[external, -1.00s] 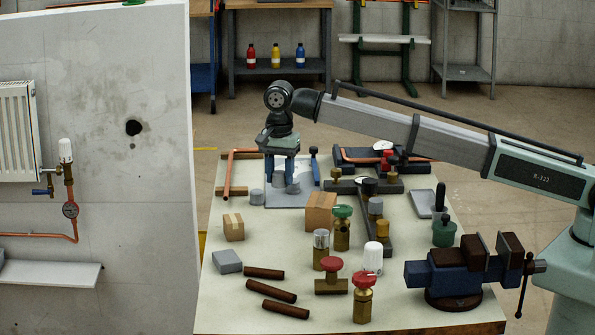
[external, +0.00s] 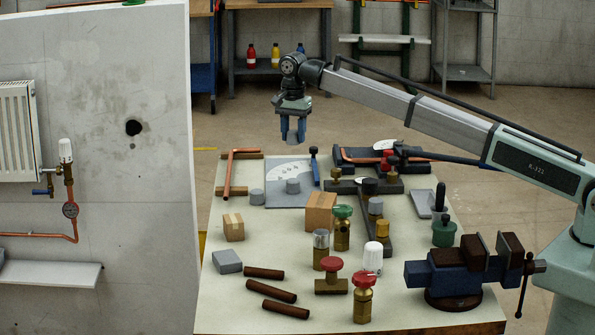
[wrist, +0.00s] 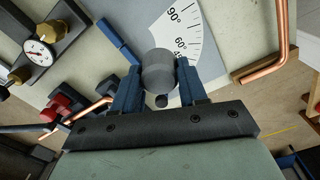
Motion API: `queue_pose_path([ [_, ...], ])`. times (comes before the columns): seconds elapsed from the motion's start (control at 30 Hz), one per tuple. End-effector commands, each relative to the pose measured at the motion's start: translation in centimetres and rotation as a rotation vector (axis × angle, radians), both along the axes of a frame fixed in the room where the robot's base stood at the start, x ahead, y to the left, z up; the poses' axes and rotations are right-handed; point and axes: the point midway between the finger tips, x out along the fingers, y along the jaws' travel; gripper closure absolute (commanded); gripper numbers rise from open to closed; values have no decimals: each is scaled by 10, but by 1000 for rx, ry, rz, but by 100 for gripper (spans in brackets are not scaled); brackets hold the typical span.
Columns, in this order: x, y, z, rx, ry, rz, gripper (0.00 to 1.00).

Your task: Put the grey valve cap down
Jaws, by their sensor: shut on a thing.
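The grey valve cap (external: 293,137) is a short grey cylinder, held in the air between the fingers of my gripper (external: 293,130). In the wrist view my gripper (wrist: 160,82) is shut on the cap (wrist: 158,68), whose round face shows between the blue fingers. The gripper is above the far edge of the table, clear of the surface.
The grey plate (external: 275,202) has a blue bar at its right. A copper pipe (external: 229,172) lies left of it. Cardboard boxes (external: 320,210), brass valves (external: 342,233) and a vise (external: 455,275) crowd the nearer table. Bare table shows at the near left.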

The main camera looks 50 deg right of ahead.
Motion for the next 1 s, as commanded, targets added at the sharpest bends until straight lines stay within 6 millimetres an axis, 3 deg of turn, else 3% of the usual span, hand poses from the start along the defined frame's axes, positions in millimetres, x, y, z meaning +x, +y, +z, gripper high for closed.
queue_pose_path([
  [0.3, 7, 2, 1, 2, -4, 292, 86],
  [0.57, 6, 2, -3, 2, -3, 395, 86],
  [1.0, 6, 2, -60, 2, -3, 398, 86],
])
